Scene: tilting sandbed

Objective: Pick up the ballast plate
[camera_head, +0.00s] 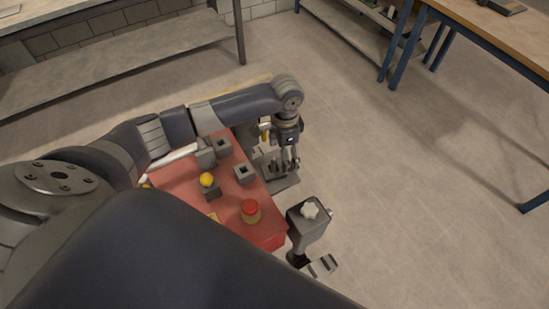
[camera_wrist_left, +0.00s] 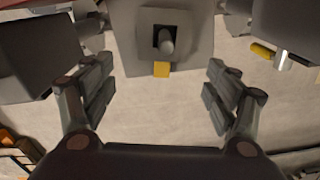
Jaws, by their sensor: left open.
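My left gripper (camera_head: 290,163) points down beside the red table's far right edge, open and empty. In the left wrist view its two fingers (camera_wrist_left: 160,88) stand wide apart, with pale floor showing between them. A grey block (camera_wrist_left: 190,50) with a square hole, a rounded peg in the hole and a yellow tab (camera_wrist_left: 162,69) lies just ahead of the fingers, not touching them. In the head view a grey flat plate (camera_head: 284,185) with upright parts lies under the gripper. I cannot tell which of these is the ballast plate. My right gripper is not seen.
The red table (camera_head: 268,236) holds several grey square-holed blocks (camera_head: 244,174), a yellow ball (camera_head: 207,179) and a red-lidded jar (camera_head: 251,211). A grey box with a white knob (camera_head: 310,210) stands at its right corner. Open floor lies right.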

